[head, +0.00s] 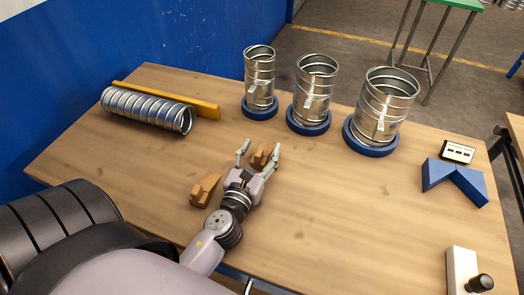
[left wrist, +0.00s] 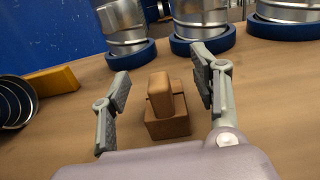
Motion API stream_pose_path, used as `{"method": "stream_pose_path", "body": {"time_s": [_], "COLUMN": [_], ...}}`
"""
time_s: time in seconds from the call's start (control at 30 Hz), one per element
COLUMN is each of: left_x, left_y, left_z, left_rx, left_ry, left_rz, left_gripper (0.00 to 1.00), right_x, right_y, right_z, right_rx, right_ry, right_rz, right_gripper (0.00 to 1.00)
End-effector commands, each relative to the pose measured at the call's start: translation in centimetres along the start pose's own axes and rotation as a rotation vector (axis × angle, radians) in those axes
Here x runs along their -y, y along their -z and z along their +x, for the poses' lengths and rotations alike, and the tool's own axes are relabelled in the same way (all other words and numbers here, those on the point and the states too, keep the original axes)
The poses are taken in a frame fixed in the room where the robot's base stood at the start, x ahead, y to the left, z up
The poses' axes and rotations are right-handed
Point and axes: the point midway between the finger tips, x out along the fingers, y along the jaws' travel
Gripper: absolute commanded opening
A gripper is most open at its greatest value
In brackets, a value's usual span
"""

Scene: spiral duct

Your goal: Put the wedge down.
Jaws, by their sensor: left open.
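A brown wooden wedge (head: 259,158) rests on the table between the fingers of my left gripper (head: 258,150). In the left wrist view the wedge (left wrist: 167,118) looks like a block with a raised, rounded piece on top. The left gripper's fingers (left wrist: 161,75) are spread, with a clear gap on both sides of the wedge. A second brown wedge-like block (head: 205,188) lies on the table to the left of the left gripper's wrist. My right gripper is in neither view.
A spiral duct (head: 145,108) lies at the left before a yellow bar (head: 207,110). Three metal duct pieces stand in blue rings (head: 308,125) behind the gripper. A blue angled block (head: 440,173), a small white panel (head: 458,151) and a white block (head: 459,270) are at right. Table centre-right is clear.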

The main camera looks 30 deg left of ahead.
Motion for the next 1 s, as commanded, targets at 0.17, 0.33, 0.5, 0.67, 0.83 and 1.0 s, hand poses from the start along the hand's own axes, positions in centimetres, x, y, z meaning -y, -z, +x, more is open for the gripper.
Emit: {"method": "stream_pose_path", "body": {"time_s": [0.17,0.33,0.5,0.67,0.83,1.0], "left_x": [0.00,0.01,0.02,0.02,0.01,0.01], "left_y": [0.08,0.07,0.06,0.05,0.06,0.06], "left_z": [0.03,0.02,0.01,0.00,0.00,0.00], "left_rx": [-0.001,0.000,0.000,0.000,0.000,0.000], "left_ry": [0.000,0.000,0.000,0.000,0.000,0.000], "left_rz": [0.000,0.000,0.000,0.000,0.000,0.000], "left_gripper": [0.57,0.47,0.36,0.25,0.14,0.03], "right_x": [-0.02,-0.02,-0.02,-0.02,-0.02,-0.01], "right_y": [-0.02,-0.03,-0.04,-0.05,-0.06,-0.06], "right_z": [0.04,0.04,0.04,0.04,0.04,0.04], "right_rx": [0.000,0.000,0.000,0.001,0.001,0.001], "right_ry": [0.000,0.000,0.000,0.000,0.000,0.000], "right_rz": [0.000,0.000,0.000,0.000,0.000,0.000], "right_gripper": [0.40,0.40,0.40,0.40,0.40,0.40]}}
